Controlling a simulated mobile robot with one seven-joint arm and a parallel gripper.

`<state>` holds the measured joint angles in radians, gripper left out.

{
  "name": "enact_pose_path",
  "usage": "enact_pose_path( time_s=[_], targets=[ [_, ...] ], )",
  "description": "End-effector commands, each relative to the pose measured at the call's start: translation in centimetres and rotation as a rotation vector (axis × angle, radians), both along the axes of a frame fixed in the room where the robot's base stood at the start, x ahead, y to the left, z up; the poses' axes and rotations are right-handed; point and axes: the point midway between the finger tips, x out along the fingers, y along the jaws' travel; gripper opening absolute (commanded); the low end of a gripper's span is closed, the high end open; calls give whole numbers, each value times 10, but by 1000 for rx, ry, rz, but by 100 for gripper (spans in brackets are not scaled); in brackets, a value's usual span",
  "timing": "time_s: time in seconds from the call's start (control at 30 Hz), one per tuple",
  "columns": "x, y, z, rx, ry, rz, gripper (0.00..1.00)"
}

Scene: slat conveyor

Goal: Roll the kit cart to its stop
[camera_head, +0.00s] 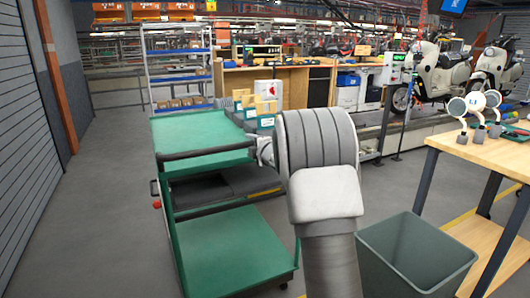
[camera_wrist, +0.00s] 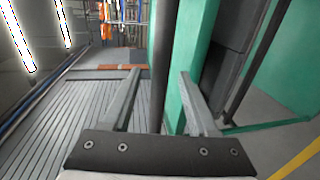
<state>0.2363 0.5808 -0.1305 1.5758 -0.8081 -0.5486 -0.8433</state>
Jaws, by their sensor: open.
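The kit cart has a green top tray (camera_head: 190,130) and a green lower tray (camera_head: 225,250); it stands left of centre in the head view. Its dark handle bar (camera_head: 208,152) runs along the near side of the top tray. My gripper (camera_wrist: 160,74) is open, with the dark handle bar (camera_wrist: 160,45) between its two fingers in the wrist view. Gaps show beside the bar. In the head view my arm hides most of the gripper at the bar's right end. I cannot make out the cart's stop.
A grey open bin (camera_head: 415,258) stands right of my arm, beside a wooden workbench (camera_head: 470,145). A blue-framed rack (camera_head: 178,75) stands behind. Floor is clear left of the cart, towards the slatted wall (camera_head: 25,150).

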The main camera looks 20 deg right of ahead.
Motion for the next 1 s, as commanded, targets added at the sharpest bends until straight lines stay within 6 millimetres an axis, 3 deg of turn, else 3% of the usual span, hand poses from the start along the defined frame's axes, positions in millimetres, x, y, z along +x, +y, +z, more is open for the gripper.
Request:
enact_pose_path(
  time_s=[0.53, 0.7, 1.0],
  targets=[
    [-96, -4, 21, -1, -2, -2, 59],
    [-109, -5, 23, -2, 0, -2, 59],
    [-112, -5, 22, -1, 0, -1, 59]
  ],
)
